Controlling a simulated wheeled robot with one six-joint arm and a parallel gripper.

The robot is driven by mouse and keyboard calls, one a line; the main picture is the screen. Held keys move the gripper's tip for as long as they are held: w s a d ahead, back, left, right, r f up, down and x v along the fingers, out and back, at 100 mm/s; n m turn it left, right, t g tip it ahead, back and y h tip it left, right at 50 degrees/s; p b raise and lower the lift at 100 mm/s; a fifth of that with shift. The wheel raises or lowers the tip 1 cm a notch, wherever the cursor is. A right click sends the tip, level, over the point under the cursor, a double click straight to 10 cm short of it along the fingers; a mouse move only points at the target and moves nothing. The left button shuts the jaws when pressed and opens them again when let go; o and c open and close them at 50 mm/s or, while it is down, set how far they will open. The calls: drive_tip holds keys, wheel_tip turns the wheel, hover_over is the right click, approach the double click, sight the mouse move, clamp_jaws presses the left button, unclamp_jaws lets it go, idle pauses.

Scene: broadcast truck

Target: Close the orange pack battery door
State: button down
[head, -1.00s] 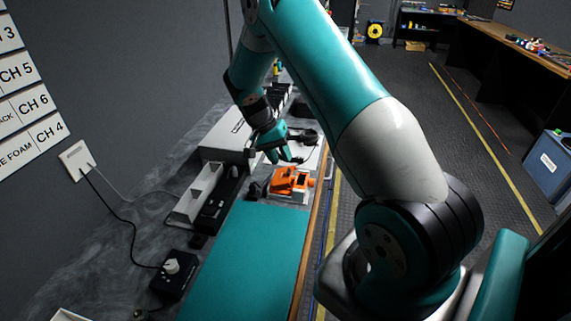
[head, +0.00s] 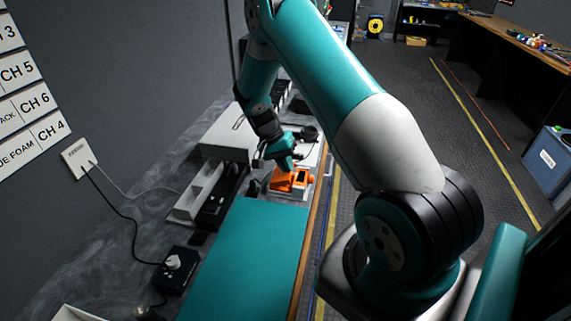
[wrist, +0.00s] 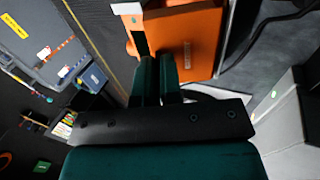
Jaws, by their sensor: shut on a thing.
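The orange pack (head: 291,179) sits on a small white base on the bench, beyond the teal mat. My gripper (head: 283,160) is down at the pack's upper side in the head view and covers part of it. In the wrist view, a broad orange panel of the pack (wrist: 190,38) fills the top middle, with a dark slot at its left. My gripper's two teal fingers (wrist: 157,62) are close together at the panel's lower left edge, shut on what looks like the battery door. The fingertips hide the gripped part, and the door's angle is unclear.
The teal mat (head: 243,262) lies on the near bench, with a black knob box (head: 175,270) to its left. A light grey case (head: 228,135) and a white tray (head: 190,200) stand left of the pack.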

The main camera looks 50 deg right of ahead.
drive_tip(key=f+t+b, duration=0.1)
drive_tip(key=s+d+t+y+b, duration=0.1)
drive_tip(key=b, duration=0.1)
drive_tip(key=shift+s+f+t+y, duration=0.15)
drive_tip(key=shift+f+t+y, duration=0.15)
drive_tip(key=shift+f, duration=0.05)
drive_tip(key=shift+s+f+t+y+b, duration=0.15)
drive_tip(key=shift+f+t+y+b, duration=0.1)
drive_tip(key=shift+t+y+b, duration=0.4)
drive_tip(key=shift+t+h, duration=0.25)
drive_tip(key=shift+r, duration=0.1)
drive_tip(key=c, duration=1.3)
unclamp_jaws()
wheel_tip(320, 180, up, 17)
drive_tip(key=shift+s+r+b, duration=0.1)
drive_tip(key=shift+r+b, duration=0.1)
drive_tip(key=shift+b, duration=0.75)
